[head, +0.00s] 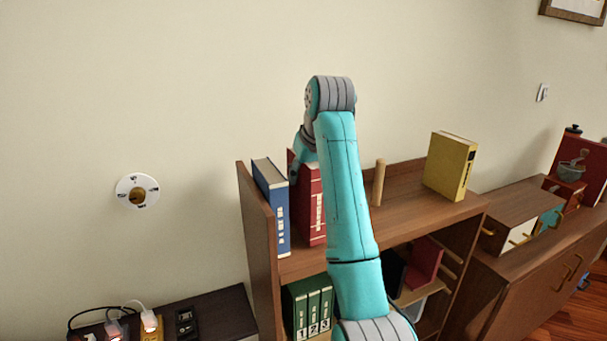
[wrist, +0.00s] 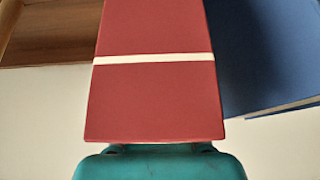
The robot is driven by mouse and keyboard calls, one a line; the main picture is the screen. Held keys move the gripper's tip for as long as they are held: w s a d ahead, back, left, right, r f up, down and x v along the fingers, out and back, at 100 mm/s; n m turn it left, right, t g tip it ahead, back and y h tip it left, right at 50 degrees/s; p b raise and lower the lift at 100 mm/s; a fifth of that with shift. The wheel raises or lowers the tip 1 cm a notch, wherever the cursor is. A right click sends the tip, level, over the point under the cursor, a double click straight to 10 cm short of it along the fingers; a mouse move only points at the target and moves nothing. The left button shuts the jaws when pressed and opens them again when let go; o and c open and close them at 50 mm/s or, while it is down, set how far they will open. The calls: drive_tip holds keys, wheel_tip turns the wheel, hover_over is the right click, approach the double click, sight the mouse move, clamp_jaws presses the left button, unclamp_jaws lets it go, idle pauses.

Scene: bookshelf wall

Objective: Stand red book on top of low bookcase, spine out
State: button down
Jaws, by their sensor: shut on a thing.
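The red book (head: 308,215) stands upright on the top of the low bookcase (head: 408,208), near its left end, with its lettered side facing the head camera. Whether its base touches the top is hard to tell. My gripper (head: 299,162) is at the book's upper back part, mostly hidden by the book and my arm. In the wrist view the red book (wrist: 155,100), with a white band, runs out from my teal gripper (wrist: 160,148). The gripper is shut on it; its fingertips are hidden.
A blue book (head: 270,207) stands just left of the red book, and it shows at right in the wrist view (wrist: 265,60). A wooden peg (head: 378,183) and a yellow book (head: 450,166) stand further right, with bare top between.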

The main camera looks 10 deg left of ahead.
drive_tip(key=shift+f, duration=0.15)
idle(0.5)
drive_tip(key=c, duration=0.6)
unclamp_jaws()
drive_tip(key=shift+f, duration=0.15)
wheel_tip(320, 180, up, 10)
drive_tip(key=shift+r, duration=0.1)
